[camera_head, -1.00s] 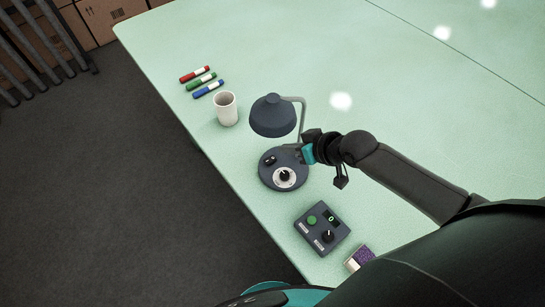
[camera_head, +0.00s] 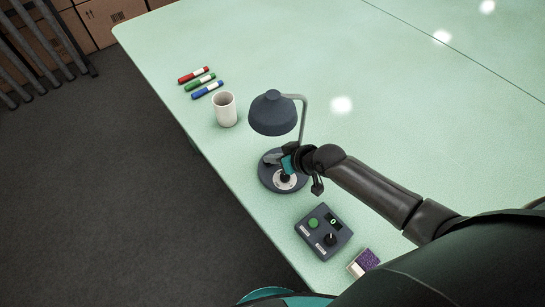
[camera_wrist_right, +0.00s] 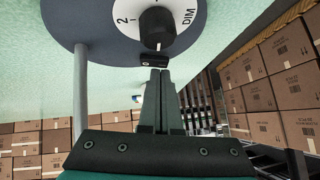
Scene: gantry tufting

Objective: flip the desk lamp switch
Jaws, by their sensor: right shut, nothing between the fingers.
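The desk lamp (camera_head: 273,115) is dark blue-grey, with a hood on a bent stem and a round base (camera_head: 266,180) near the table's left edge. The base carries a black knob in a white dial (camera_head: 284,181); the knob (camera_wrist_right: 157,28) shows large at the top of the right wrist view. A small black switch (camera_wrist_right: 153,61) sits on the base rim beside the dial there. My right gripper (camera_head: 270,160) is shut and empty over the base. Its fingertips (camera_wrist_right: 160,74) are right at the switch; I cannot tell whether they touch. In the head view the gripper hides the switch. My left gripper is out of view.
A control box (camera_head: 323,232) with a green button and a purple-and-white block (camera_head: 363,262) lie nearer me. A white cup (camera_head: 225,109) and red, green (camera_head: 200,81) and blue markers lie beyond the lamp. The table's right side is clear.

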